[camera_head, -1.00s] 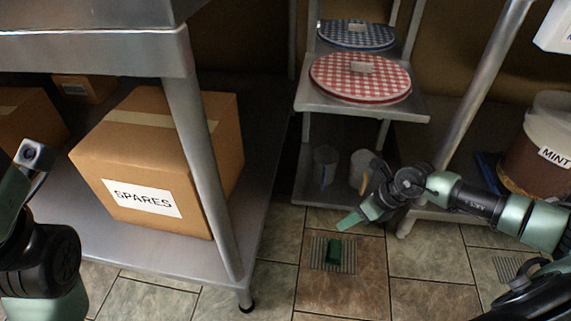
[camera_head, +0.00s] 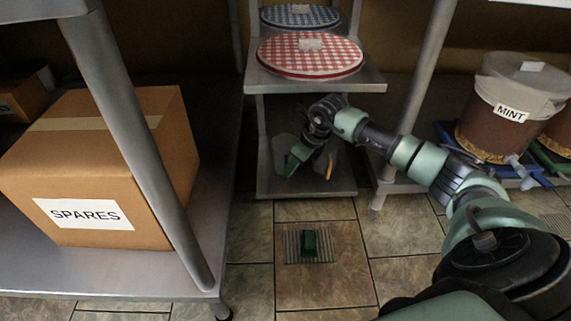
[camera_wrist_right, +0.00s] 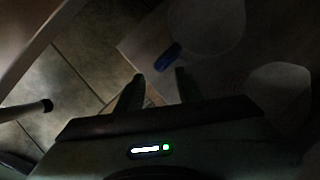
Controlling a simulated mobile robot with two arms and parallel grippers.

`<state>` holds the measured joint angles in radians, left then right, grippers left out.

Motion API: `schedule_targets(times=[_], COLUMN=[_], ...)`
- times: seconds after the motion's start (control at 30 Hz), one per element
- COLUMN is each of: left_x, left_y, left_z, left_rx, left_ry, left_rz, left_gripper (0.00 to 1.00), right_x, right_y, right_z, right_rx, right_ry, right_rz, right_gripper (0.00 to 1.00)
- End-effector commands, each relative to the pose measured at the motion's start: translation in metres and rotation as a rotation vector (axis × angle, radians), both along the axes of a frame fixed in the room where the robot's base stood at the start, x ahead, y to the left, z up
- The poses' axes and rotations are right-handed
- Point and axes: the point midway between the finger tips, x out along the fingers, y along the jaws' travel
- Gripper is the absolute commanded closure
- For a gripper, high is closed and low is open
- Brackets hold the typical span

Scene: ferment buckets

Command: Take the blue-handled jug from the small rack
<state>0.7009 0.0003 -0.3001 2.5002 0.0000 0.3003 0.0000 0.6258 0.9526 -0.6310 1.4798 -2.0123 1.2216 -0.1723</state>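The small rack (camera_head: 372,84) stands at the back centre of the head view. Two pale jugs stand on its low shelf. The left one, the blue-handled jug (camera_head: 281,146), is partly hidden by my right gripper (camera_head: 292,163). In the right wrist view the blue handle (camera_wrist_right: 167,57) shows just beyond the fingertips, beside the pale jug body (camera_wrist_right: 208,25). My right gripper is open, its two fingers (camera_wrist_right: 158,80) apart with nothing between them. The other jug (camera_head: 320,158) has a yellow handle and also shows in the wrist view (camera_wrist_right: 280,86). My left gripper is out of view.
A red-checked lid (camera_head: 310,62) and a blue-checked lid (camera_head: 300,15) lie on the rack's upper shelves. A metal table with a SPARES box (camera_head: 85,160) stands left. A MINT bucket (camera_head: 500,110) stands right. A green block (camera_head: 309,242) lies on a floor drain.

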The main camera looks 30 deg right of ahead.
Motion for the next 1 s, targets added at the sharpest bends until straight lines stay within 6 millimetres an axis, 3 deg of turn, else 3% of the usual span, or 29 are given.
schedule_targets(times=[0.37,0.63,0.77,1.0], left_x=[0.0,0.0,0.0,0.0], left_y=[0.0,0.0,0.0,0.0], left_z=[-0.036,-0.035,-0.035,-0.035], left_rx=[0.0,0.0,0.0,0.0], left_ry=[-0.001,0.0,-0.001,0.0], left_rz=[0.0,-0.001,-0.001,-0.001], left_gripper=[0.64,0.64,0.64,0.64], right_x=[0.015,0.018,0.017,0.017], right_y=[0.007,0.008,0.008,0.008], right_z=[-0.045,-0.046,-0.046,-0.046], right_rx=[0.002,0.0,0.001,0.0], right_ry=[0.001,0.0,0.0,0.0], right_rz=[0.001,0.0,0.0,0.0], right_gripper=[0.63,0.63,0.97,1.0])
